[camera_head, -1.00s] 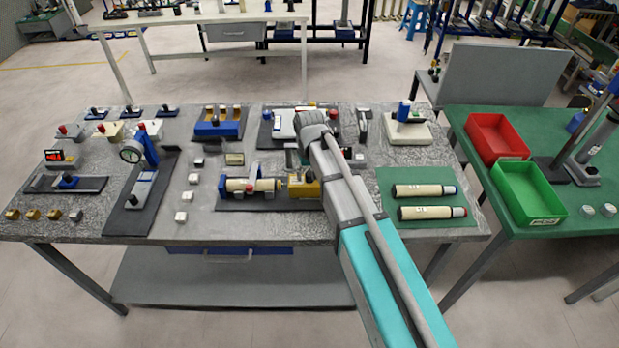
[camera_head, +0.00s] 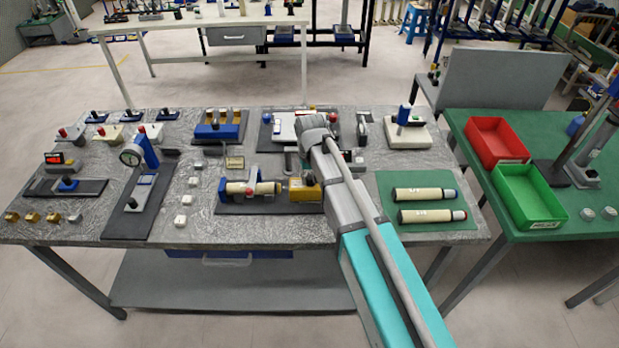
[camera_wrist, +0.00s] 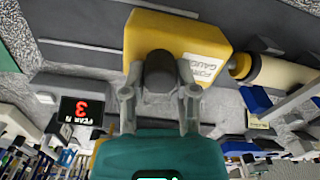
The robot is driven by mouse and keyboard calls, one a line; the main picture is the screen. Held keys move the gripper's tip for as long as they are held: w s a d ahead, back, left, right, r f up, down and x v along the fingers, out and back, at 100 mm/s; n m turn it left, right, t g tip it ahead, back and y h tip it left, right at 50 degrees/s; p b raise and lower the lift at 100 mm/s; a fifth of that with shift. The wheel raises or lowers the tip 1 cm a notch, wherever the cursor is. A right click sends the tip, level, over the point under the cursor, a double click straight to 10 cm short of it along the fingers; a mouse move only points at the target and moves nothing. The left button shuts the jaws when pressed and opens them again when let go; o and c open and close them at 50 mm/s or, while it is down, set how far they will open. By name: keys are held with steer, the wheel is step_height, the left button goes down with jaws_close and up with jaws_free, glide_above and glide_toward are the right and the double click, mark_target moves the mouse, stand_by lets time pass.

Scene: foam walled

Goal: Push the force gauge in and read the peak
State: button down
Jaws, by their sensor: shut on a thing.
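The yellow force gauge (camera_head: 304,191) sits on a dark plate at the middle front of the bench. In the wrist view its yellow body (camera_wrist: 165,40) fills the upper middle. My gripper (camera_wrist: 160,93) is shut on the dark upright grip (camera_wrist: 159,70) of the gauge, a finger on each side. The gauge's tip faces a cream cylinder (camera_head: 250,188) in a blue holder; it also shows in the wrist view (camera_wrist: 285,75). Tip and cylinder look very close; contact is unclear. A black display (camera_wrist: 82,109) marked PEAK N shows a red digit resembling a 3.
Two cream cylinders (camera_head: 425,194) lie on a green mat (camera_head: 430,229) to the right. A dial gauge stand (camera_head: 136,158) and small white blocks are at the left. Red (camera_head: 494,138) and green (camera_head: 527,195) bins stand on the right table. My arm hides part of the bench.

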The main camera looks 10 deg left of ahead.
steer(key=shift+c, duration=1.9)
jaws_free()
steer(key=shift+a, duration=0.1)
step_height(320, 180, up, 14)
steer(key=p, duration=1.3)
steer(key=shift+p, duration=0.4)
steer(key=shift+f, duration=0.1)
steer(key=s+d+f+m+b, duration=0.1)
steer(key=s+d, duration=0.2)
steer(key=d, duration=0.7)
steer(key=s+d+f+m+b, duration=0.2)
steer(key=s+d, duration=0.2)
steer(key=d, duration=0.6)
steer(key=s+d+f+m+b, duration=0.2)
steer(key=s+d, duration=0.2)
steer(key=d, duration=0.6)
steer(key=shift+d+f, duration=0.15)
steer(key=shift+d, duration=0.15)
steer(key=shift+s, duration=0.1)
